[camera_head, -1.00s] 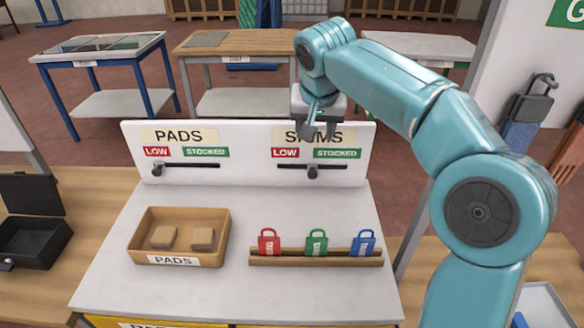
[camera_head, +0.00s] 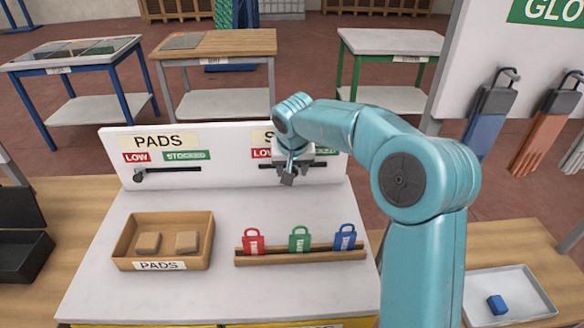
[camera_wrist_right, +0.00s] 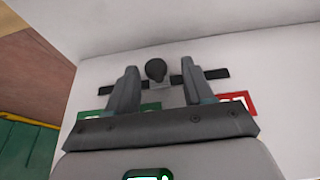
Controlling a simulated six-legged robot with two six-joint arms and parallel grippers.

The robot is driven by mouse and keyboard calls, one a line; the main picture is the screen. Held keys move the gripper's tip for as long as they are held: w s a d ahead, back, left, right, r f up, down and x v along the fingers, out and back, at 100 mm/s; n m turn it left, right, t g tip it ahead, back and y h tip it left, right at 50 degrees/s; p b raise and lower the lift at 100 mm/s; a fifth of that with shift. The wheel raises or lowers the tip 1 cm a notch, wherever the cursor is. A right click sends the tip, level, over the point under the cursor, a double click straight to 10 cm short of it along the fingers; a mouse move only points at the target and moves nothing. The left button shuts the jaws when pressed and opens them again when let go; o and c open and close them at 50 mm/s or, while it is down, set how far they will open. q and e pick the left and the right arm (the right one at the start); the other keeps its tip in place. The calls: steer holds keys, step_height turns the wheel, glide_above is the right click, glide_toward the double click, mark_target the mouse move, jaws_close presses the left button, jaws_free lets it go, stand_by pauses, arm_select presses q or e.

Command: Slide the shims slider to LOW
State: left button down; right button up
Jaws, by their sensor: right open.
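The shims slider's dark round knob (camera_wrist_right: 156,70) shows in the right wrist view, near the middle of its black slot (camera_wrist_right: 217,73). My right gripper (camera_wrist_right: 158,86) is open, with one finger on each side of the knob; contact is not clear. In the head view the right gripper (camera_head: 288,176) is in front of the shims slot (camera_head: 320,165) and hides the knob. My left gripper is not in view.
The pads slider knob (camera_head: 138,176) is at the left end of its slot, under LOW. A wooden pads bin (camera_head: 122,240) and a rack (camera_head: 300,258) with red, green and blue padlock-shaped tags stand before the white panel (camera_head: 225,178). A tray (camera_head: 530,298) lies at right.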

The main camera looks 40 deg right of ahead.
steer(key=shift+s, duration=0.55)
steer(key=shift+w+d+f, duration=0.2)
steer(key=shift+w+f, duration=0.05)
steer(key=shift+w, duration=0.35)
steer(key=c, duration=0.3)
steer(key=shift+s+a, duration=0.1)
steer(key=c, duration=0.6)
steer(key=shift+s, duration=0.15)
jaws_close()
steer(key=w+a, duration=0.5)
steer(key=shift+a+r, duration=0.15)
steer(key=shift+a, duration=0.15)
steer(key=shift+s+d, duration=0.1)
